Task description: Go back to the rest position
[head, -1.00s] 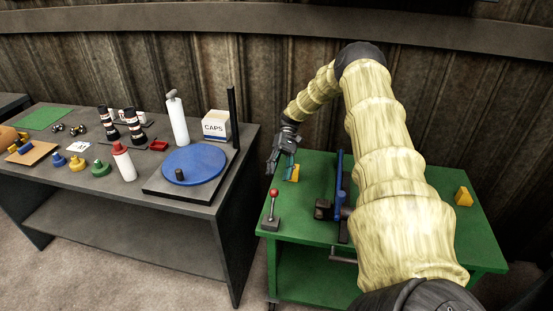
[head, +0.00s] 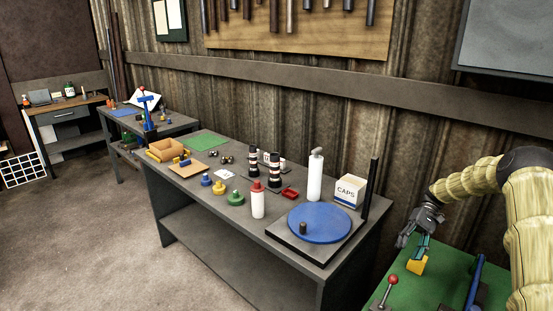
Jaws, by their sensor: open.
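My gripper (head: 408,238) is at the right of the head view, at the end of my pale yellow arm. It hangs open, fingers downward, over the left back part of the green table (head: 433,290). A yellow block (head: 417,265) sits on that table just below and beside it. A thin teal piece (head: 423,246) rises by the block close to the fingers. I cannot tell whether the fingers touch it. The far side of the gripper is hidden.
A red-knobbed lever (head: 392,281) and a blue upright part (head: 476,280) stand on the green table. Left of it, a grey bench (head: 262,222) holds a blue turntable (head: 320,223), a white CAPS box (head: 348,191), bottles and small parts. Open floor (head: 80,230) lies at left.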

